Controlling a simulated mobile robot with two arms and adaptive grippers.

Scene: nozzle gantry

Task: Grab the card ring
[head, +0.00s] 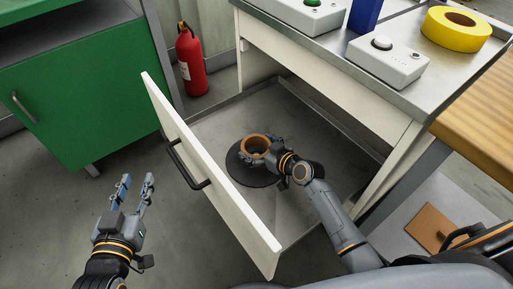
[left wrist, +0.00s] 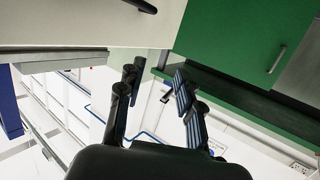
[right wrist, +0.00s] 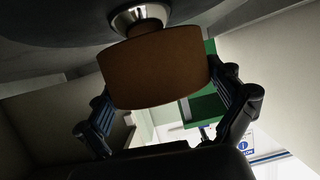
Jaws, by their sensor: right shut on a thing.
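The card ring (head: 249,142) is a brown cardboard ring inside the open drawer, over a dark round disc (head: 240,168). My right gripper (head: 262,153) reaches into the drawer and is shut on the ring. In the right wrist view the ring (right wrist: 155,68) sits between the two fingers, close to a metal hub (right wrist: 138,18). I cannot tell whether the ring still touches the disc. My left gripper (head: 135,190) is open and empty, outside the drawer at the lower left.
The open drawer's white front (head: 205,175) with a dark handle (head: 186,165) stands between my arms. Its right wall and the white cabinet flank my right arm. A steel top holds button boxes (head: 388,62) and a yellow roll (head: 456,28). A red extinguisher (head: 191,62) stands behind.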

